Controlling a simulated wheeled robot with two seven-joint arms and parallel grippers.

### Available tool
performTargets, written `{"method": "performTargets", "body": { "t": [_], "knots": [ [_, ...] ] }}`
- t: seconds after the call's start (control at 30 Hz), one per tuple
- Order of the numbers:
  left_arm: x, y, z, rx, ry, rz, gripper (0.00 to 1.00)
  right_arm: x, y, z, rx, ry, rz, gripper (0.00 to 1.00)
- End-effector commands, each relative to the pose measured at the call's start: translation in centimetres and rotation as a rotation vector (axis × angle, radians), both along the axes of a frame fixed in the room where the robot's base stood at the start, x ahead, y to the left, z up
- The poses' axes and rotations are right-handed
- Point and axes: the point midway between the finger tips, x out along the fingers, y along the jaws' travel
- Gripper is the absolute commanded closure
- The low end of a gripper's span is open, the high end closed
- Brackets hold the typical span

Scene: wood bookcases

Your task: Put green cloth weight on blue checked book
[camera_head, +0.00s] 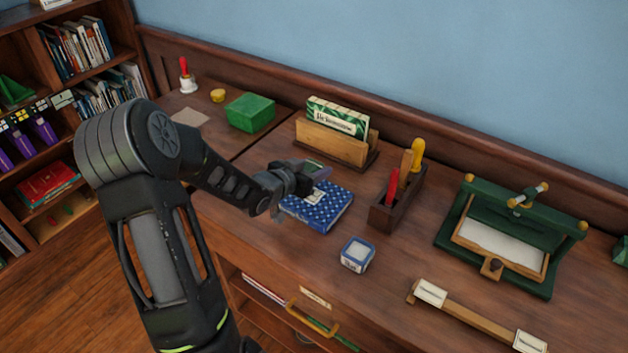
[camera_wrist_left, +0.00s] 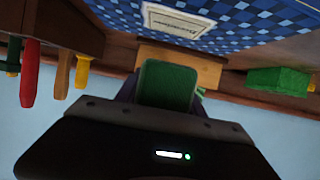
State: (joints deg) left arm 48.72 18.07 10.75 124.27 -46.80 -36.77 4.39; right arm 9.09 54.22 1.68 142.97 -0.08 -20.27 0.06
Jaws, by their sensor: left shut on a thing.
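The blue checked book (camera_head: 325,208) lies flat on the desk and fills the top of the left wrist view (camera_wrist_left: 225,18), with its pale label showing. My left gripper (camera_head: 312,176) is over the book's far left part and hides that part in the head view. It is shut on the green cloth weight, which shows as a green rounded block (camera_wrist_left: 167,85) between the fingers in the left wrist view. The weight is mostly hidden by the gripper in the head view. I cannot tell whether it touches the book. My right gripper is not in view.
Behind the book stands a wooden holder (camera_head: 330,143) with cards. A tool rack (camera_head: 392,212) stands to its right, a small blue-and-white box (camera_head: 356,255) in front. A green box (camera_head: 250,112) is at the back left, a green press (camera_head: 505,240) at the right.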

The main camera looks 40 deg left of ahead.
Motion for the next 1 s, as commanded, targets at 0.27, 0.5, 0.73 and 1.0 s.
{"method": "performTargets", "body": {
  "t": [0.27, 0.5, 0.73, 1.0],
  "knots": [
    [0.1, 0.0, -0.1, 0.0, -0.003, 0.0, 1.0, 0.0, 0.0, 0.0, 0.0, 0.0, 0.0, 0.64],
    [0.1, 0.0, -3.3, -0.001, -0.002, 0.0, 1.0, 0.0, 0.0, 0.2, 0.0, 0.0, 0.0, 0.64],
    [0.1, 0.1, -3.9, 0.003, -0.005, 0.001, 1.0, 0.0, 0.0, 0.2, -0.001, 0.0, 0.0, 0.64],
    [0.0, 0.0, -4.5, 0.001, -0.001, 0.001, 0.54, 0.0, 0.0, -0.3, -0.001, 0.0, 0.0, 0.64]
  ]
}}
